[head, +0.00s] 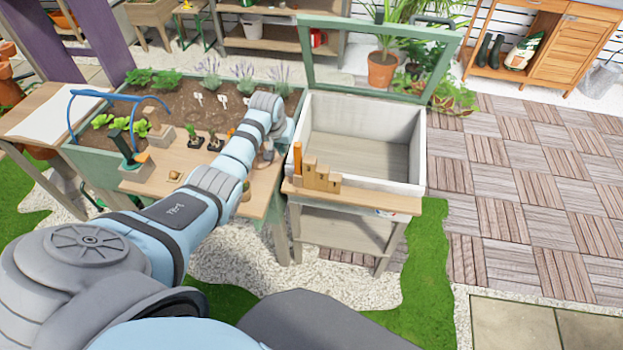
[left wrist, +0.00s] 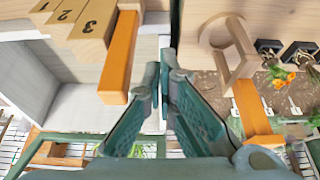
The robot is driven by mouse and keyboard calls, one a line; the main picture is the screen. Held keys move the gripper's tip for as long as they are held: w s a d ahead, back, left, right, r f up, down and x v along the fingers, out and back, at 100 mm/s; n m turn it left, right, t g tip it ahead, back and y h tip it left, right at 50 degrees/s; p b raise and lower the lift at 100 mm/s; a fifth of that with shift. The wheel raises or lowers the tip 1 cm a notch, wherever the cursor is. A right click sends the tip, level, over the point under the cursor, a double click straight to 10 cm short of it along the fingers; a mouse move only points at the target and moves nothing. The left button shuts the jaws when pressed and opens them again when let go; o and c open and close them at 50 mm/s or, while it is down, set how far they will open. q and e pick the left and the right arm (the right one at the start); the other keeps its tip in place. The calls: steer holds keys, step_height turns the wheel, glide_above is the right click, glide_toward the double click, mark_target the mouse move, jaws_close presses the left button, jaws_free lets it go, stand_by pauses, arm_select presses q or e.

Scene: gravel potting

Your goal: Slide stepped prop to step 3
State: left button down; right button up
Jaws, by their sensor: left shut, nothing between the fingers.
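The stepped prop (head: 318,176) is a pale wooden block with stair-like steps on the front ledge of the white-walled box (head: 374,112). In the left wrist view the stepped prop (left wrist: 78,25) shows at the upper left, with the numbers 1, 2 and 3 on its steps. An orange bar (left wrist: 119,60) stands beside step 3. My left gripper (left wrist: 165,72) is shut and empty, just right of that bar and apart from the prop. In the head view the left gripper (head: 268,153) is partly hidden by its own wrist. My right gripper is not seen.
The box's green-framed lid (head: 375,62) stands raised at its back. Left of the box is a planter of soil (head: 175,98) with a wooden shelf (head: 160,185) holding small pots and tools. A second orange bar (left wrist: 252,108) and a wooden ring (left wrist: 228,48) lie right of the gripper.

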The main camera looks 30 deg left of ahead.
mark_target(310, 161)
arm_select(q)
steer(key=shift+w+d+p, duration=0.15)
steer(key=shift+w+d, duration=0.3)
steer(key=shift+d, duration=0.75)
steer(key=shift+w+d+p, duration=0.2)
steer(key=shift+w+d, duration=0.2)
steer(key=shift+d, duration=0.8)
steer(key=shift+w+d+p, duration=0.15)
steer(key=shift+w+d, duration=0.3)
steer(key=shift+d, duration=0.75)
steer(key=shift+w+d, duration=0.25)
steer(key=shift+d, duration=0.45)
steer(key=shift+w+d, duration=0.2)
steer(key=shift+d, duration=0.5)
steer(key=shift+w+d+r, duration=0.1)
steer(key=shift+w+d, duration=0.15)
steer(key=shift+d, duration=0.4)
step_height(310, 161, up, 8)
steer(key=p, duration=0.5)
steer(key=shift+p, duration=0.35)
